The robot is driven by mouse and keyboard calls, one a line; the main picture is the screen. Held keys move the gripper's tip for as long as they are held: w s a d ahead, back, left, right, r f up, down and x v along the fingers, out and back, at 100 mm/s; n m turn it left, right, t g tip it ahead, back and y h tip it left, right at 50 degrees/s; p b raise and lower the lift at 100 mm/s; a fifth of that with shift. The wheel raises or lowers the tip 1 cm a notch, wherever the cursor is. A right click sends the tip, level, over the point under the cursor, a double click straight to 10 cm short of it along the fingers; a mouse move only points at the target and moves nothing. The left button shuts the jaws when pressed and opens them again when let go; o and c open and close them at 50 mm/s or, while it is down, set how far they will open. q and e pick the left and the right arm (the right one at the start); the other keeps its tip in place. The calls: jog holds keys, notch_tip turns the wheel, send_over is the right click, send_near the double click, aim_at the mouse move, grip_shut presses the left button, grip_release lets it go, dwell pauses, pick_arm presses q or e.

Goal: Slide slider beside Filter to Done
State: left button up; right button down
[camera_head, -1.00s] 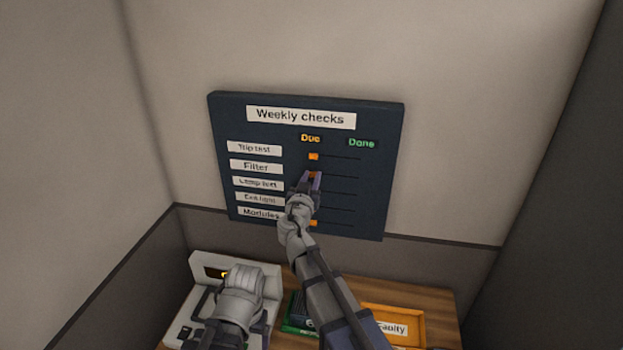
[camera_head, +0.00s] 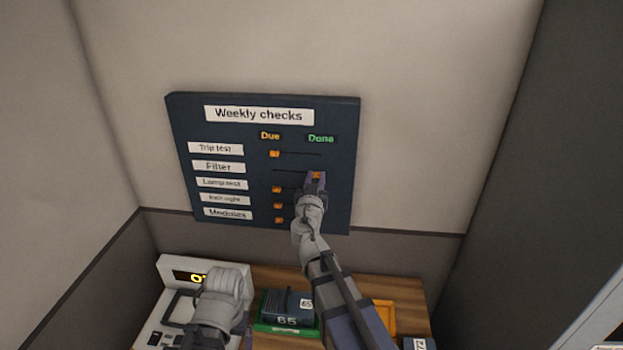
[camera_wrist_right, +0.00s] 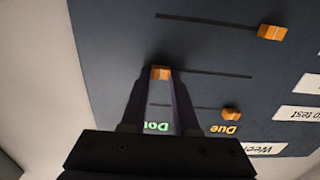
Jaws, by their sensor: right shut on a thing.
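The dark Weekly checks board (camera_head: 345,120) hangs on the wall, with a Due column (camera_head: 270,136) on the left and a Done column (camera_head: 320,139) on the right. The Filter label (camera_head: 218,167) is second from the top. Its orange slider (camera_head: 316,175) is at the right end of its track, under Done. My right gripper (camera_head: 316,178) is shut on that slider; the right wrist view also shows the slider (camera_wrist_right: 160,73) between the fingertips. My left arm's wrist (camera_head: 225,290) is low at the left; its fingers are hidden.
The other orange sliders, such as the Trip test slider (camera_head: 274,154) and the Lamp test slider (camera_head: 277,189), sit under Due. Below are a white device (camera_head: 175,270), a dark block marked 65 (camera_head: 287,305) on a green tray, and an orange tray (camera_head: 385,315) on a wooden surface.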

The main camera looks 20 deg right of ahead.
jog(key=shift+s+d, duration=0.1)
jog(key=shift+d, duration=0.1)
jog(key=c, duration=0.6)
grip_release()
jog(key=shift+d, duration=0.1)
jog(key=shift+c, duration=0.2)
jog(key=v, duration=0.8)
